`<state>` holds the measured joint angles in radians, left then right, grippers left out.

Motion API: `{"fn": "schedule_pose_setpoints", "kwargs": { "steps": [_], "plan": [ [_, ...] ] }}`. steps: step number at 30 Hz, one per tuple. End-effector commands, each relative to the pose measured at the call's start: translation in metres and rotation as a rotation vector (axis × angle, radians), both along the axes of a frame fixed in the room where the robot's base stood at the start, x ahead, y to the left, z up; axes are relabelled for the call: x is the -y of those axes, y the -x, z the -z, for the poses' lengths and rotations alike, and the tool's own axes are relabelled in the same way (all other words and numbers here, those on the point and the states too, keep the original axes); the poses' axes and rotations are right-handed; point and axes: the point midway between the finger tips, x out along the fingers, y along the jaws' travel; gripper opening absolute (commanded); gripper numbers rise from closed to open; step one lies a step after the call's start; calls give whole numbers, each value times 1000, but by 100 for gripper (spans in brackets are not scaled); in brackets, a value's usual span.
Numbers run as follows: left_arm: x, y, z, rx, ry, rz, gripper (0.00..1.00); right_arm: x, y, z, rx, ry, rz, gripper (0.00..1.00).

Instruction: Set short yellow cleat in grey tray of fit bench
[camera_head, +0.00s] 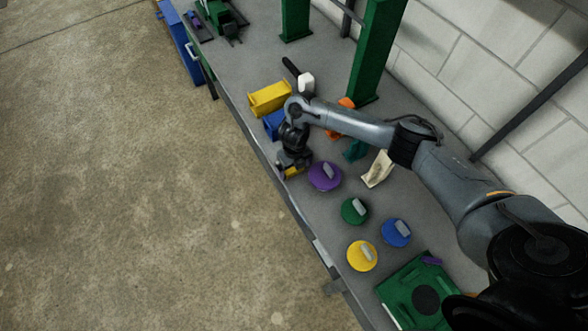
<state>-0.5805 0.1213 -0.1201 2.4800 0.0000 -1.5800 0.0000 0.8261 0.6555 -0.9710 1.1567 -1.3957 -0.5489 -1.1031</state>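My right arm reaches in from the right, and its gripper (290,168) points down at the bench's near edge, left of the purple disc. A small yellow piece (292,171) shows right at its fingertips. It is too small and too covered to tell whether it is the short yellow cleat or whether the fingers hold it. I cannot pick out a grey tray for certain. My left gripper is not in view.
A grey bench (300,215) runs diagonally. It carries a yellow bin (270,97), a blue bin (272,123), purple (322,177), green (353,211), blue (395,234) and yellow (361,257) knobbed discs, and a beige piece (378,168). A green post (378,50) stands behind.

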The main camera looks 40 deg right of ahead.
Motion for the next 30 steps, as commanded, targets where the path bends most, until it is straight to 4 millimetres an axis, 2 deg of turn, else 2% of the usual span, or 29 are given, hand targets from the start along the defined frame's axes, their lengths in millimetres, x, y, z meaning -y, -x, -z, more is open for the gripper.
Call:
{"fn": "schedule_pose_setpoints", "kwargs": {
  "steps": [1, 9, 11, 23, 28, 30],
  "plan": [
    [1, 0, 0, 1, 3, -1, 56, 0, 0, 0, 0, 0, 0, 92],
    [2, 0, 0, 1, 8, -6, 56, 0, 0, 0, 0, 0, 0, 51],
    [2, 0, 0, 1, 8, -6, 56, 0, 0, 0, 0, 0, 0, 43],
    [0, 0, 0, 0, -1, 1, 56, 0, 0, -6, 0, 0, 0, 43],
    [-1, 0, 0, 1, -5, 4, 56, 0, -1, -22, 2, 0, -2, 43],
    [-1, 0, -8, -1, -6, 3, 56, 1, -2, -37, 4, 1, -1, 43]
  ]
}}
